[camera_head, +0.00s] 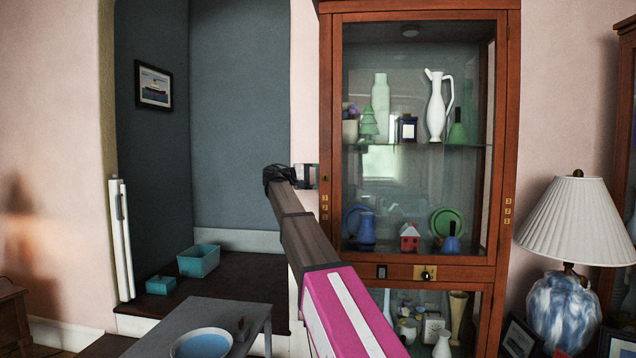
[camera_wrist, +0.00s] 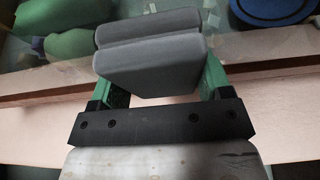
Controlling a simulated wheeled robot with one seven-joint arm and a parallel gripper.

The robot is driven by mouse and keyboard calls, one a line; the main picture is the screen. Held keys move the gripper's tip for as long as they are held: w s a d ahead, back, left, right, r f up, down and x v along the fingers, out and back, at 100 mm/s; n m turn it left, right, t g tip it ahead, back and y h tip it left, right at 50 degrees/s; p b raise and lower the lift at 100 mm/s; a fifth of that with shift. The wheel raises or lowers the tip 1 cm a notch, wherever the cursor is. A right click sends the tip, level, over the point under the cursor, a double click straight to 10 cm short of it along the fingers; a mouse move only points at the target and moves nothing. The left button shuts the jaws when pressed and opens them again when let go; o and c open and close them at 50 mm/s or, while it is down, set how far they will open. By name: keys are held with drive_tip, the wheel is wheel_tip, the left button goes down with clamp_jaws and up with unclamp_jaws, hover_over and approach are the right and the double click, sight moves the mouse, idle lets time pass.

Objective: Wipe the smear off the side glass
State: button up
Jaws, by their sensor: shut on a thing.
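The curio cabinet (camera_head: 328,120) has a reddish wood frame and glass panes. My gripper (camera_head: 306,176) is at the cabinet's left side, partly hidden behind my dark wrist. In the wrist view, its green fingers (camera_wrist: 157,75) are shut on a thick grey pad (camera_wrist: 150,68). Beyond the pad is the side glass (camera_wrist: 222,52), with a wooden rail (camera_wrist: 40,107) below it. I cannot tell whether the pad touches the glass. Faint pale patches show around the pad; I cannot tell smear from reflection.
Behind the glass stand a white pitcher (camera_head: 436,105), a green bottle (camera_head: 381,100) and a red house (camera_head: 409,238). A lamp (camera_head: 575,225) is at the right. A grey table (camera_head: 250,312) with a blue bowl (camera_head: 202,343) and teal boxes (camera_head: 199,262) are low at the left.

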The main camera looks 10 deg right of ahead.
drive_tip(key=shift+a+f, duration=0.1)
drive_tip(key=shift+f, duration=1.6)
wheel_tip(320, 180, down, 10)
drive_tip(key=shift+d+r, duration=0.15)
drive_tip(key=shift+d, duration=0.05)
idle(0.3)
drive_tip(key=shift+w+a, duration=0.3)
drive_tip(key=shift+a, duration=0.65)
drive_tip(key=shift+w+a, duration=0.3)
drive_tip(key=shift+a, duration=0.65)
drive_tip(key=shift+w+a, duration=0.3)
drive_tip(key=shift+a, duration=0.65)
drive_tip(key=a, duration=0.1)
drive_tip(key=w+a, duration=0.1)
drive_tip(key=a, duration=0.1)
